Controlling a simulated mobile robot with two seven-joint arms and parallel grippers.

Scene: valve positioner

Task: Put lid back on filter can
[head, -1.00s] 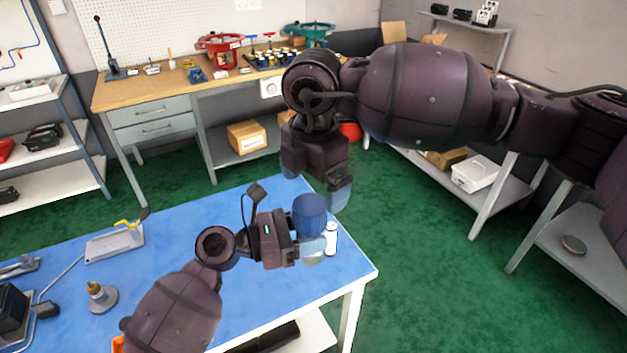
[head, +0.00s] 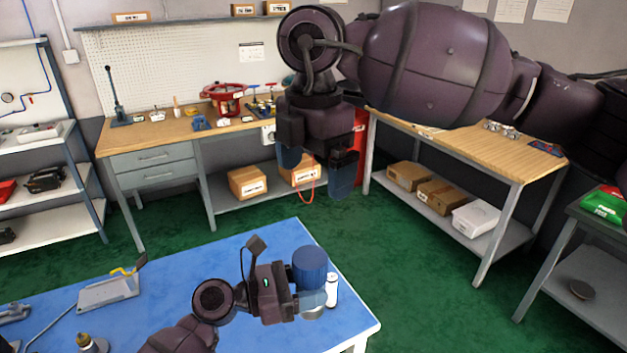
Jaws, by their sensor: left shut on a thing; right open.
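My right gripper (head: 316,170) is open and empty, fingers down, above and beyond the table's back edge.
A small white bottle (head: 331,289) stands just right of the held cylinder. A yellow-handled tool on a plate (head: 110,287) and a brass-topped fitting (head: 88,343) are on the table's left. A wooden bench (head: 470,150) stands at the back right. Green floor between is clear.

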